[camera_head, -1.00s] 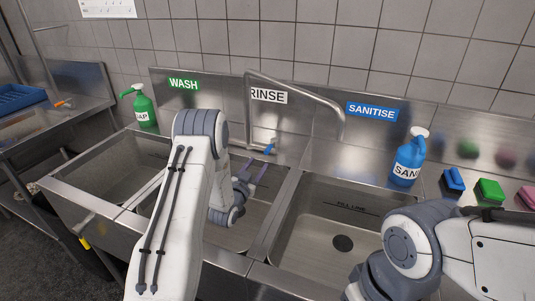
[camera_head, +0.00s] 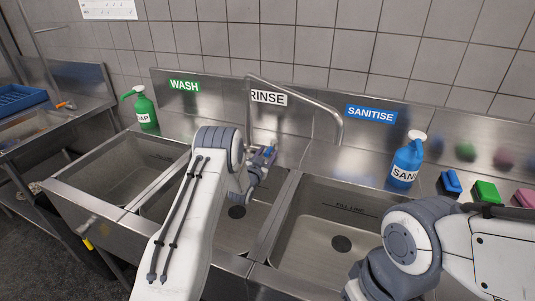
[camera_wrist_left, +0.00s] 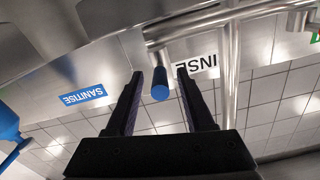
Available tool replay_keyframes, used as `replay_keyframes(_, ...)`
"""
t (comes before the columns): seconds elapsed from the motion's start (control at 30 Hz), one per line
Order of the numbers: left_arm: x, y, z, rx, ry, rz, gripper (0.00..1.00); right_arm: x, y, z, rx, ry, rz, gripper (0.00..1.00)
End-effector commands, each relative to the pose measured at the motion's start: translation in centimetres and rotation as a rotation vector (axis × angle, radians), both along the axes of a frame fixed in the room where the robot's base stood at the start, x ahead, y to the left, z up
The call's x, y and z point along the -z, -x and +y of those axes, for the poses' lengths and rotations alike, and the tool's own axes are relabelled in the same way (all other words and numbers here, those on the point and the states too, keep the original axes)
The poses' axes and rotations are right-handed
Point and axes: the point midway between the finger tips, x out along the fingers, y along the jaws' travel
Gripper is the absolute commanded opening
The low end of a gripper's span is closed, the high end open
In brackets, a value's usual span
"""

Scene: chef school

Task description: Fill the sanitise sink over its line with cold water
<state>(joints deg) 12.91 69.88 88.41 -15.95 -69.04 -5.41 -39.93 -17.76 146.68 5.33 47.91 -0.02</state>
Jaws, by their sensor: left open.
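The sanitise sink (camera_head: 300,250) is the right-hand basin, below the blue SANITISE sign (camera_head: 371,114). Its fill line (camera_head: 357,210) and dark drain (camera_head: 341,243) show, and I see no water in it. The bent metal spout (camera_head: 300,94) ends above this basin. The tap's blue-ended lever (camera_head: 269,151) is at the spout's base. My left gripper (camera_head: 266,156) is at the lever, open. In the left wrist view the lever's blue end (camera_wrist_left: 160,91) lies between the two spread fingers, with gaps on both sides. My right arm shows at the lower right; its gripper is out of view.
A blue SANI pump bottle (camera_head: 405,163) stands right of the basin, with blue, green (camera_head: 487,191) and pink blocks beyond it. A green soap bottle (camera_head: 146,111) stands at the left. The wash basin (camera_head: 115,165) is left of the rinse basin under my left arm.

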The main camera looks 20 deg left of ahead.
Motion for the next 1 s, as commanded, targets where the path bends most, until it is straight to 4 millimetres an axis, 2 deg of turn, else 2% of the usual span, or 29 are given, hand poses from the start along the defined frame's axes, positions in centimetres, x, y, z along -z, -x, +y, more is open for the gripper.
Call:
replay_keyframes(0.03, 0.00, 0.01, -0.01, 0.000, 0.000, 0.000, 0.53, 0.01, 0.00, 0.00, 0.000, 0.000, 0.000, 0.50)
replay_keyframes(0.07, 0.00, 0.01, -0.01, 0.000, 0.000, 0.000, 0.46, 0.01, 0.00, 0.00, 0.000, 0.000, 0.000, 0.50)
replay_keyframes(0.1, 0.00, 0.02, -0.01, 0.000, 0.000, 0.000, 0.30, 0.01, 0.00, 0.00, 0.000, 0.000, 0.000, 0.50)
replay_keyframes(0.17, -0.01, 0.02, -0.01, 0.000, 0.000, 0.000, 0.07, 0.01, 0.00, 0.00, 0.000, 0.000, 0.000, 0.50)
replay_keyframes(0.2, -0.01, 0.02, 0.00, 0.000, 0.000, 0.000, 0.00, 0.00, 0.00, 0.00, 0.000, 0.000, 0.000, 0.50)
replay_keyframes(1.0, -0.04, 0.03, -0.01, 0.000, 0.000, 0.000, 0.00, 0.00, 0.00, 0.00, 0.000, 0.000, 0.000, 0.50)
